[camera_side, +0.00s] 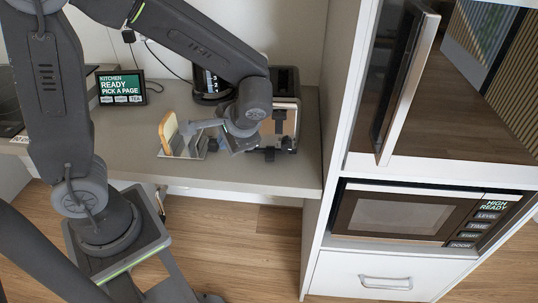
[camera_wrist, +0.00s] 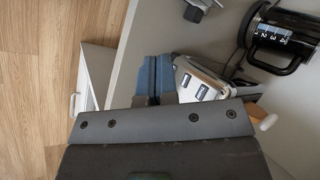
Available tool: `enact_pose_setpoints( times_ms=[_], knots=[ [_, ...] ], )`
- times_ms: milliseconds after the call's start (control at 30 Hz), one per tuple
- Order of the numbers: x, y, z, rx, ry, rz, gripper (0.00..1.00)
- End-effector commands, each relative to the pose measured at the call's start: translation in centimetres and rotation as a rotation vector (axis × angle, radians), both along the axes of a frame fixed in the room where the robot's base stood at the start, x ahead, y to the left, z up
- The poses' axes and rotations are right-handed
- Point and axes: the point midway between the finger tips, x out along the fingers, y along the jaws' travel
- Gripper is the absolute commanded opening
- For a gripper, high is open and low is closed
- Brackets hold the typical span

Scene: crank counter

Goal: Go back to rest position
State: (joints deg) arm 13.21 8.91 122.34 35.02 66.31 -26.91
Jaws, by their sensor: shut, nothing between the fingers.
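The bread (camera_side: 168,127) stands upright in a shiny metal holder (camera_side: 188,147) on the counter. A silver and black toaster (camera_side: 290,110) stands to the right, partly hidden by my wrist. A silver body with dark labels (camera_wrist: 200,82) is beside the fingers in the wrist view.
A black coffee pot (camera_wrist: 282,38) stands at the back, also partly visible in the side view (camera_side: 208,82). A kitchen screen (camera_side: 122,88) stands left on the counter (camera_side: 240,174). A tall cabinet (camera_side: 335,115) with an open upper door (camera_side: 405,85) and a microwave (camera_side: 400,213) bounds the right.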

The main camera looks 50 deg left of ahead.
Motion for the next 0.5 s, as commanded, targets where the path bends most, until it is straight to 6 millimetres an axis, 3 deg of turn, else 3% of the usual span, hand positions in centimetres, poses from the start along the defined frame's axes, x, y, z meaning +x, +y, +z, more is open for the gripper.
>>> enact_pose_setpoints(
  times_ms=[200,500],
  knots=[
    [-3.4,-0.8,4.9,-0.253,-0.165,0.026,0.0],
    [-7.2,-2.5,9.7,-0.517,-0.446,-0.012,0.0]
  ],
)
